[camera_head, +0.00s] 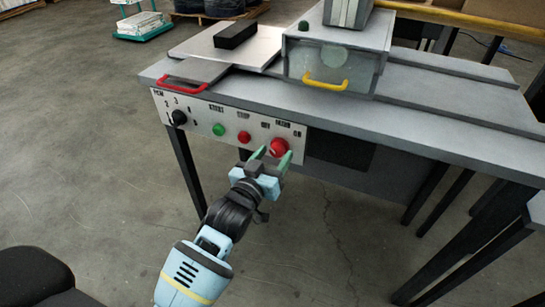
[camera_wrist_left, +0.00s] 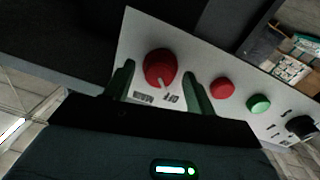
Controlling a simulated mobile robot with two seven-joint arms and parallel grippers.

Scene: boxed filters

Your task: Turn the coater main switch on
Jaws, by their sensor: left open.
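The main switch (camera_head: 278,147) is a round red knob at the right end of the white control panel (camera_head: 205,117) on the front of the coater bench. In the left wrist view the red knob (camera_wrist_left: 160,69) carries a pale pointer mark that points down toward the labels beneath it. My left gripper (camera_head: 271,155) is open, with its green fingers on either side of the knob. In the left wrist view the fingers (camera_wrist_left: 160,85) straddle the knob, with a gap visible on both sides. My right gripper is not in view.
A smaller red button (camera_head: 244,136), a green button (camera_head: 218,129) and a black rotary dial (camera_head: 179,118) sit left on the panel. Above are a red handle (camera_head: 183,86) and a clear box with a yellow handle (camera_head: 326,82). The floor in front is open.

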